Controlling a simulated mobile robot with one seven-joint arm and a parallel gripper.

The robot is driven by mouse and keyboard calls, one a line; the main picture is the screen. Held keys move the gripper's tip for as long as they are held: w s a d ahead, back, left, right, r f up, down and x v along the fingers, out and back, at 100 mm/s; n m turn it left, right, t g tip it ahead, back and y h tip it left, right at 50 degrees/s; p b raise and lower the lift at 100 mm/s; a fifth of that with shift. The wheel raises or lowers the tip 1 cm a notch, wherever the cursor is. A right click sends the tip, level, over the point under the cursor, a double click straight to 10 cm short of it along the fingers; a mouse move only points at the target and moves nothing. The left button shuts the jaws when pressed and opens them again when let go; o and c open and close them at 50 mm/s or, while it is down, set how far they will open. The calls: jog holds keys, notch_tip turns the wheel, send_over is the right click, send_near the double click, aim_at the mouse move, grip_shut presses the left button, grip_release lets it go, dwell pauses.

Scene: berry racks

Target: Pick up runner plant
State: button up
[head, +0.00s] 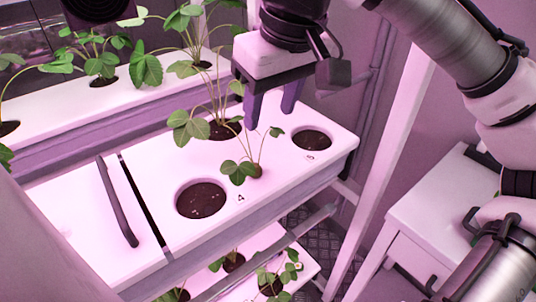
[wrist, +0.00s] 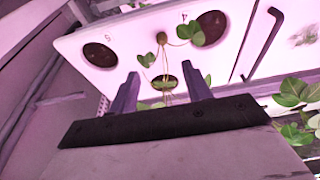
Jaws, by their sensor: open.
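The runner plant (head: 240,172) is a small plantlet with a few green leaves and a small brown base. It rests on the white tray top between two soil-filled holes. In the wrist view the runner plant (wrist: 190,33) lies beyond the fingertips. Thin stems link it with the larger mother plant (head: 190,125), which is rooted in a hole behind it. My gripper (head: 270,119) is open and empty, pointing down above the tray, behind and to the right of the runner plant. In the wrist view my gripper (wrist: 159,70) has the mother plant's stems between its fingers.
An empty soil hole (head: 201,199) is left of the runner plant, another (head: 312,139) to its right. A dark handle (head: 118,203) lies on the left panel. More plants (head: 103,65) grow on the rack behind and on a lower shelf. A white cabinet (head: 440,205) stands right.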

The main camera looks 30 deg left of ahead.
aim_at(255, 165)
jog(key=p+x, duration=0.1)
jog(key=x, duration=1.2)
jog(key=shift+s+a+f, duration=0.1)
jog(key=shift+s+f, duration=0.05)
jog(key=shift+f, duration=0.2)
jog(key=c, duration=0.9)
